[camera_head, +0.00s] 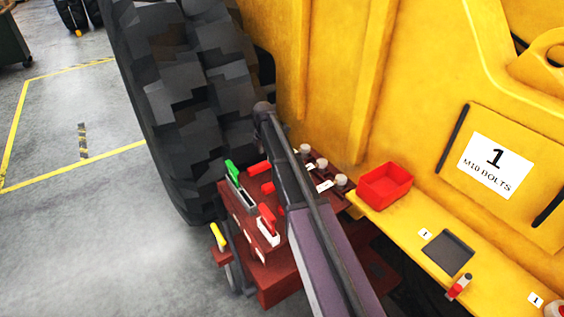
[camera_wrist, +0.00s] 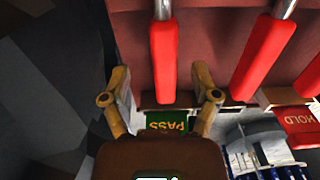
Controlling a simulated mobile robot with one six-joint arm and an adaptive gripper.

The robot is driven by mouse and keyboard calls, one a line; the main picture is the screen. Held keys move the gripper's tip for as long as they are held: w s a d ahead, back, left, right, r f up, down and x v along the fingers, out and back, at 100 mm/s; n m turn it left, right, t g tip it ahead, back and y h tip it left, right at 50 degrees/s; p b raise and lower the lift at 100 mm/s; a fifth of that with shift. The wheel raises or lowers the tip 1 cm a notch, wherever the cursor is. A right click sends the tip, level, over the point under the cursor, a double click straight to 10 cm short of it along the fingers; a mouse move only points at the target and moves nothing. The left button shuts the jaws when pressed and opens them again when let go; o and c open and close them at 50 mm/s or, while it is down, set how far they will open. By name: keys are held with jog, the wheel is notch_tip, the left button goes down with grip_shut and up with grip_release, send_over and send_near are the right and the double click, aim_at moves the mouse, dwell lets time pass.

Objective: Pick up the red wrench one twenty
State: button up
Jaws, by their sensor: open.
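Several red-handled wrenches show in the wrist view. One red handle (camera_wrist: 163,65) lies between the two fingers of my gripper (camera_wrist: 162,76), with a gap on each side. A second red handle (camera_wrist: 257,62) is to the right, and a third (camera_wrist: 312,76) is cut by the right edge. No size marking is readable, so I cannot tell which is one twenty. In the head view, short red handles (camera_head: 259,168) show on the dark red cart (camera_head: 278,283). My arm covers part of the cart there, and I cannot make out my gripper.
A green PASS tag (camera_wrist: 167,122) and a red HOLD tag (camera_wrist: 298,122) lie near the handles. A large black tyre (camera_head: 180,90) stands behind the cart. A red bin (camera_head: 385,186) sits on the yellow ledge (camera_head: 405,232) at right. The grey floor at left is open.

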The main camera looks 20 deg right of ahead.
aim_at(266, 162)
jog(key=shift+f, duration=0.15)
jog(key=shift+s+a+f+b, duration=0.1)
jog(key=shift+f+b, duration=1.15)
jog(key=shift+b, duration=0.05)
jog(key=shift+s+f+b, duration=0.1)
jog(key=shift+f+b, duration=1.15)
jog(key=shift+b, duration=0.05)
grip_shut()
